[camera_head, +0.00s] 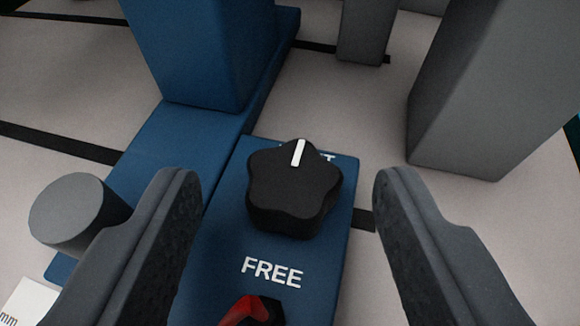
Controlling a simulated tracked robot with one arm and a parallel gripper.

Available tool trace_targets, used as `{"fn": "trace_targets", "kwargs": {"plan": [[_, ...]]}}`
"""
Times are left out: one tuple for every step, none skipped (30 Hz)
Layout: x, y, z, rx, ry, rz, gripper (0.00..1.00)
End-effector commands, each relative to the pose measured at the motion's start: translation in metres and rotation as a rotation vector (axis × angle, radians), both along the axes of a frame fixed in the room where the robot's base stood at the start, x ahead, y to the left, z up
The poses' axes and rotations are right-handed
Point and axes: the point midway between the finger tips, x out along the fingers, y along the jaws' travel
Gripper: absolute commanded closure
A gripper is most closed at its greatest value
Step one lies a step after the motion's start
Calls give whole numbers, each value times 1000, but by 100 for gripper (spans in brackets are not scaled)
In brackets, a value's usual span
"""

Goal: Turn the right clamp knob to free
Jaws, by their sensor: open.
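The clamp knob (293,195) is black and star-shaped, with a white pointer line on top. It sits on a blue plate (220,235). Its pointer is directed away from me, toward a white label (325,157) mostly hidden behind the knob. The white word FREE (272,272) is printed on the near side of the plate. My gripper (287,185) is open, with one dark finger to the left of the knob and one to the right. There is a gap on both sides, and I see no contact.
A blue block (195,50) stands on a blue base behind left. Grey blocks (490,90) (366,30) stand at the back right. A grey cylinder (75,212) is left of my left finger. A red and black part (253,312) shows at the bottom edge.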

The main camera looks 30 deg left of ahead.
Motion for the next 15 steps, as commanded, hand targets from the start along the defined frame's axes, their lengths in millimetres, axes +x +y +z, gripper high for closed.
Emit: {"fn": "trace_targets", "kwargs": {"plan": [[2,1,-1,2,0,-1,49],[3,1,-2,1,1,-2,49],[4,1,-2,1,1,-3,49],[4,1,-3,2,1,-3,49],[5,2,-3,2,1,-3,49],[5,2,-3,2,0,-3,49],[6,2,-3,1,1,-4,49],[6,2,-3,1,0,-4,49],[6,2,-4,1,0,-4,49],[6,2,-4,1,0,-4,49],[6,2,-3,1,1,-3,49],[6,2,-3,0,0,-2,49],[6,2,-3,0,0,-2,49],[6,3,-3,0,0,-2,49],[6,3,-3,0,0,-2,49]]}}
